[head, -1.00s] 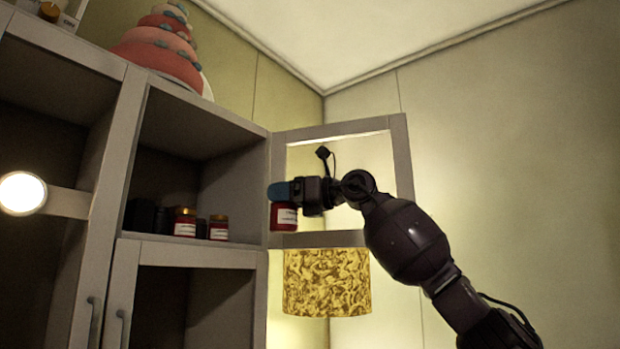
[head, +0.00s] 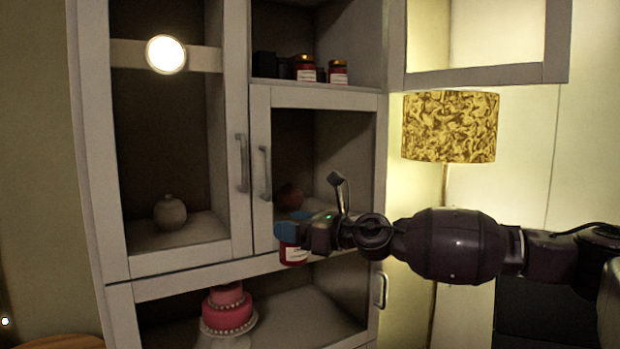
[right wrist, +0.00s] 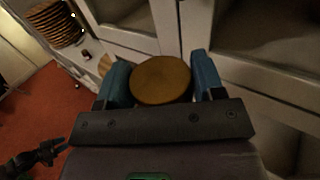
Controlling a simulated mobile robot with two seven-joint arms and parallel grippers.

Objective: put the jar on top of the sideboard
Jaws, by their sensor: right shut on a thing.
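The jar (head: 293,253) is red with a white label, held upright in front of the grey cabinet's glass doors. My right gripper (head: 292,231) is shut on it near its top. In the right wrist view the jar's golden-brown lid (right wrist: 160,80) sits between the two blue fingers. A dark jointed shape (right wrist: 40,157) at the lower left there looks like my left arm's end; its jaws are unclear. The left gripper is outside the head view. I cannot tell for certain which surface is the sideboard's top.
The tall cabinet (head: 236,150) has an open upper door (head: 490,76) at right. Other jars (head: 338,72) stand on its upper shelf. A pink tiered cake (head: 228,312) stands in the lower opening. A patterned lampshade (head: 450,127) is right of the cabinet. Stacked brown discs (right wrist: 55,24) show in the wrist view.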

